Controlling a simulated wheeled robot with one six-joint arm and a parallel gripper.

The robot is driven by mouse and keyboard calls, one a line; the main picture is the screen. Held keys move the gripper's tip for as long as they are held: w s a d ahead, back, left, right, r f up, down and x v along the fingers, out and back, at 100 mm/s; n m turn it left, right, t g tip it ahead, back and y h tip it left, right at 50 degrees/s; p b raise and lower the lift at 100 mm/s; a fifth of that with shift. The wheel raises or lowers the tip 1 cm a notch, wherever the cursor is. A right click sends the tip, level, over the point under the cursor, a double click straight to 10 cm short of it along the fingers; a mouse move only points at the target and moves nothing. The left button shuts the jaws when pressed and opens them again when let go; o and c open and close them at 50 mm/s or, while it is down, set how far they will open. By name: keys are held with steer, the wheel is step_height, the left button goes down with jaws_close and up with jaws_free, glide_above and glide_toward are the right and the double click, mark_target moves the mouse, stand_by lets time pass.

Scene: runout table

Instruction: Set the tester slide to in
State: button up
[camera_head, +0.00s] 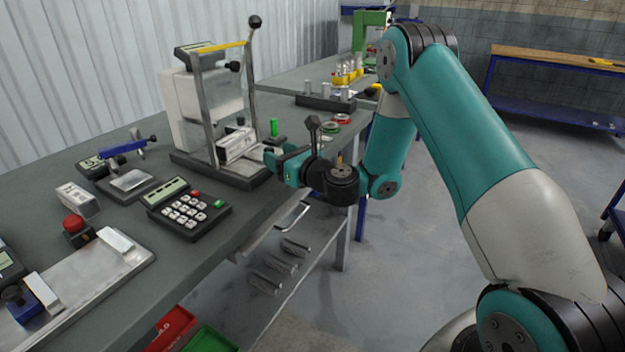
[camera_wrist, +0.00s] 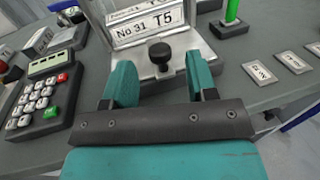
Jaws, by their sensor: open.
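The tester (camera_head: 206,113) is an upright metal frame on a dark base, with a tall black-knobbed lever at its right. Low in its front sits a silver slide (camera_head: 236,146). In the wrist view, the slide (camera_wrist: 196,48) carries white labels reading "No 31" and "T5" and has a black knob (camera_wrist: 160,54) on its front. My gripper (camera_wrist: 161,76) is open, its two teal fingers spread to either side of the knob's line, with the knob just ahead between the tips. I see no contact. In the head view, my gripper (camera_head: 277,163) is at the tester's front right.
A keypad (camera_head: 187,208) stands on the bench left of my gripper. A green upright post (camera_head: 274,127) on a dark block stands right of the tester. A red button (camera_head: 74,224) and a metal tray (camera_head: 95,275) lie nearer. The aisle right of the bench is open floor.

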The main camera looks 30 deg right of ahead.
steer(key=shift+s+d+f+b, duration=0.25)
steer(key=shift+s+f+b, duration=0.25)
steer(key=shift+b, duration=0.35)
steer(key=r+b+v, duration=0.1)
steer(key=b+v, duration=0.8)
steer(key=v, duration=0.1)
steer(key=shift+s+b, duration=0.25)
steer(key=shift+b, duration=0.15)
